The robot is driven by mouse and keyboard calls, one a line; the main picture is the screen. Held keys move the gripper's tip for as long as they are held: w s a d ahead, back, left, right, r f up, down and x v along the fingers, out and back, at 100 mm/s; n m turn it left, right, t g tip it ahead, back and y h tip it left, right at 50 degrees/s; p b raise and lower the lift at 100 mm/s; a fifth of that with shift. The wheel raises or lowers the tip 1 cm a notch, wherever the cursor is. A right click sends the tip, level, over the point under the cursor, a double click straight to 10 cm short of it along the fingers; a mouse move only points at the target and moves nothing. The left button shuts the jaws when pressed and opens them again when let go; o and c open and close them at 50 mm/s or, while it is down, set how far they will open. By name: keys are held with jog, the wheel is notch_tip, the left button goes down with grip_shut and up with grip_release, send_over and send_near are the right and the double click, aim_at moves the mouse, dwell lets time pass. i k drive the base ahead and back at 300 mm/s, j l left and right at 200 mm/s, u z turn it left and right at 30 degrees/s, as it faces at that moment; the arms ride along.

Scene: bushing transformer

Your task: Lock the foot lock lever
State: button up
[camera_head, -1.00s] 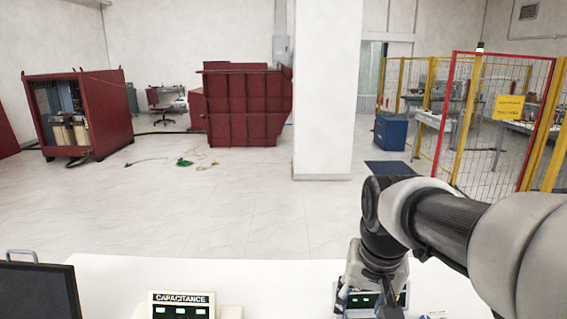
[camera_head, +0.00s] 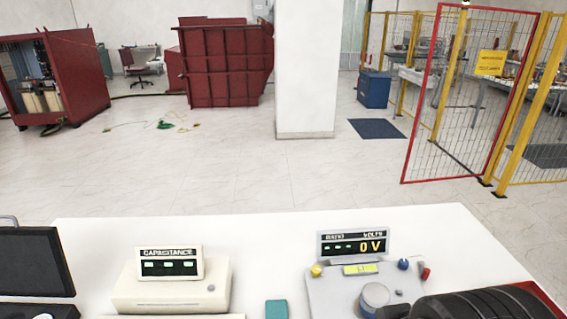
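I cannot make out a foot lock lever in the head view. Any lever low down near the floor or under the bench is hidden from here. My gripper is out of view. Only a dark ribbed section of what looks like my arm shows at the bottom right corner, over the front of the bench.
A white bench (camera_head: 270,245) spans the front. It bears a monitor (camera_head: 32,262), a capacitance meter (camera_head: 170,280) and a ratio/volts panel (camera_head: 353,244) reading 0 V. Beyond lies open floor (camera_head: 230,185), a pillar (camera_head: 305,70), red tanks (camera_head: 222,65) and a red-framed mesh gate (camera_head: 470,95).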

aim_at(424, 272)
jog(key=z, duration=1.05)
jog(key=i+l+u, duration=0.25)
jog(key=l+u, duration=0.2)
jog(key=l, duration=0.1)
